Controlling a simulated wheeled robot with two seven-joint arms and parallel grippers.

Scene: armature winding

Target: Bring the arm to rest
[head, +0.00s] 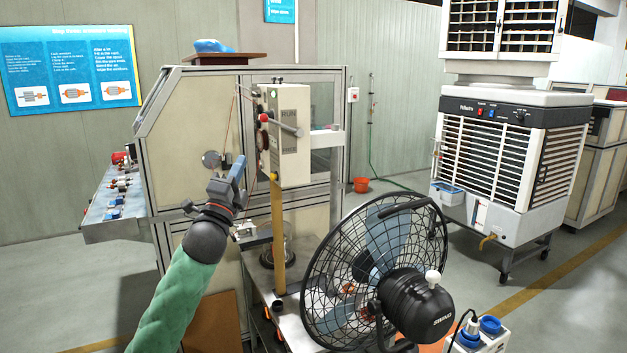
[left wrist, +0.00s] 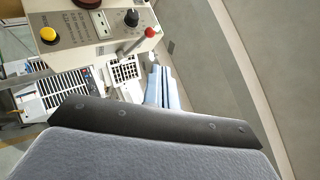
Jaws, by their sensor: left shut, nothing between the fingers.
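My left arm, in a green sleeve, reaches up from the bottom of the head view. Its gripper (head: 238,168) is shut and empty, just left of the beige control box (head: 290,135) on the winding machine. In the left wrist view the closed blue-grey fingers (left wrist: 163,90) show beyond the dark wrist edge. The control box face (left wrist: 95,30) lies at the upper left there, with a yellow button, a black knob and a red-tipped lever. I cannot tell whether the fingers touch the box. My right gripper is in neither view.
A black caged fan (head: 375,265) stands at the front centre. A yellow post (head: 278,235) holds up the control box. A framed machine enclosure (head: 195,130) is behind the gripper. A large air cooler (head: 505,160) stands at the right.

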